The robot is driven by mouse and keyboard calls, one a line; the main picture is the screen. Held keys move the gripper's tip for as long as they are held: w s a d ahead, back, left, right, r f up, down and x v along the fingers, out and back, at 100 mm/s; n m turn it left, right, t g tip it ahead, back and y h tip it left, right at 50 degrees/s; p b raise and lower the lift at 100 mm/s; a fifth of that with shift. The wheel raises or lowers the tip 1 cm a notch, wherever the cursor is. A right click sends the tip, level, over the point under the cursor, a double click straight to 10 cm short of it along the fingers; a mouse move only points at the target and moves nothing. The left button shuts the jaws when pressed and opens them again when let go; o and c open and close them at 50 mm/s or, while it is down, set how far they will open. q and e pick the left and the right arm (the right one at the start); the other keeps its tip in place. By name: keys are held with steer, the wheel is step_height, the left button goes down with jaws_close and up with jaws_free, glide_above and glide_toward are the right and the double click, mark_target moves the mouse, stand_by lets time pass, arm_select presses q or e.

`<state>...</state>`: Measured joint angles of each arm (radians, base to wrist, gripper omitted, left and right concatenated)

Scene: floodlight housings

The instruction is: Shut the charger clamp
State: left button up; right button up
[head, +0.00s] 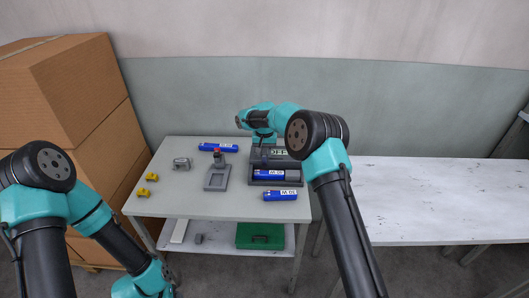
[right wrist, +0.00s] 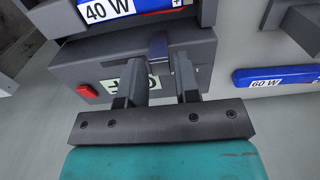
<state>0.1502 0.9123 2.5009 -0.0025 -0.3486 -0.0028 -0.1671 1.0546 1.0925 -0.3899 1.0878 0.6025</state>
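The charger (head: 302,178) is a dark grey unit at the right of the small table. It also shows in the right wrist view (right wrist: 75,68), with a red button and an OFF label on its face. A blue 40 W cell (right wrist: 107,9) lies in it. A blue-grey tab (right wrist: 158,46), perhaps the clamp's lever, stands up at the charger's edge. My right gripper (right wrist: 160,65) is at the charger, its two fingers apart on either side of the tab; contact is unclear. In the head view my right wrist covers part of the charger's back. My left gripper is out of frame, bottom left.
A 60 W cell (right wrist: 275,77) lies loose beside the charger. In the head view, one cell (head: 280,195) lies in front and another (head: 218,147) behind. A grey stand (head: 217,182), a metal block (head: 182,163) and yellow pieces (head: 143,192) lie left. Cardboard boxes (head: 75,85) stand far left.

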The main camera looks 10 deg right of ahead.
jaws_close()
steer(key=shift+s+t, duration=0.25)
steer(key=shift+t, duration=0.05)
steer(key=shift+s+a+f+t+h, duration=0.1)
steer(key=shift+s+a+t+h, duration=0.1)
steer(key=shift+s+t, duration=0.5)
steer(key=shift+s+a+t+h, duration=0.1)
steer(key=shift+s+t+h, duration=0.2)
steer(key=shift+t, duration=0.6)
steer(key=shift+s+a+f+t+h, duration=0.1)
steer(key=shift+s+f+t+h, duration=0.1)
steer(key=shift+s+t, duration=0.3)
steer(key=shift+s+a+f+t+h, duration=0.15)
steer(key=shift+s+t, duration=0.15)
steer(key=shift+t, duration=0.4)
steer(key=shift+s+f+t, duration=0.15)
steer(key=shift+t, duration=0.15)
steer(key=shift+o, duration=1.8)
jaws_free()
steer(key=v, duration=1.7)
steer(key=shift+s, duration=0.2)
